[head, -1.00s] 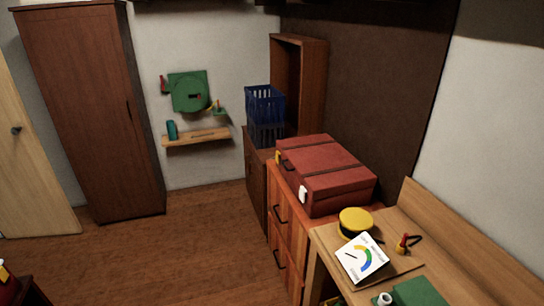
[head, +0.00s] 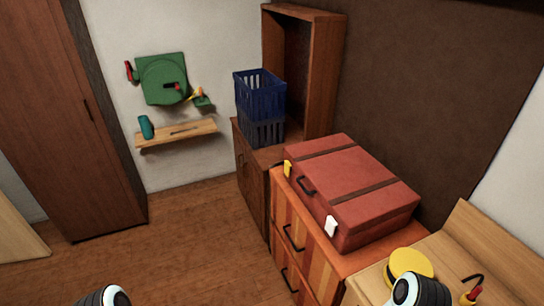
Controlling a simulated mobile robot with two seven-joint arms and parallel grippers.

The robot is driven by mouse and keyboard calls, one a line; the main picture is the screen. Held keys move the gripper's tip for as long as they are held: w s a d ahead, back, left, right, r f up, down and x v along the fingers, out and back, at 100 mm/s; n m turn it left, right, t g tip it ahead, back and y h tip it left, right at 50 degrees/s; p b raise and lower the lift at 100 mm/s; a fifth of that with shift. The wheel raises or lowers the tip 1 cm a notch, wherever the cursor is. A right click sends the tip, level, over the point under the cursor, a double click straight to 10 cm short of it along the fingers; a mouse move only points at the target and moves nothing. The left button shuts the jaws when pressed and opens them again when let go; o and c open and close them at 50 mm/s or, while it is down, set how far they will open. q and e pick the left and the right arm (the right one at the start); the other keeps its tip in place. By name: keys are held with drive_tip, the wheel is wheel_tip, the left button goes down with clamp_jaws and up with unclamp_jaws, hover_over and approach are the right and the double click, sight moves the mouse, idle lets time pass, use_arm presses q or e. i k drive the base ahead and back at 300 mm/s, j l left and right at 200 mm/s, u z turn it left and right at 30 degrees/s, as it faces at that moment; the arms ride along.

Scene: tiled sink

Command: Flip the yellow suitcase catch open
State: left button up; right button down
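A closed red-brown suitcase (head: 352,168) with dark straps lies flat on an orange-brown wooden drawer cabinet (head: 296,222). Its yellow catch (head: 288,169) is at the left end of the front side. A white catch (head: 330,227) is at the right end of the same side, and a dark handle (head: 306,186) sits between them. The yellow catch is too small to tell if it is flipped open or shut. Rounded black-and-white parts of my two arms show at the bottom edge, well short of the suitcase. Neither of my grippers is in view.
A blue basket (head: 260,95) stands on a darker cabinet beyond the suitcase. A wooden bench with a yellow round tin (head: 409,264) is at the lower right. A wall shelf (head: 177,134) and a tall wardrobe (head: 62,120) are at the left. The floor before the drawers is clear.

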sight(287, 165)
drive_tip(key=i+j, duration=0.35)
drive_tip(key=i, duration=0.2)
drive_tip(key=i+j, duration=0.3)
drive_tip(key=i, duration=0.25)
drive_tip(key=i+j+z, duration=0.1)
drive_tip(key=i+j, duration=0.25)
drive_tip(key=i, duration=0.2)
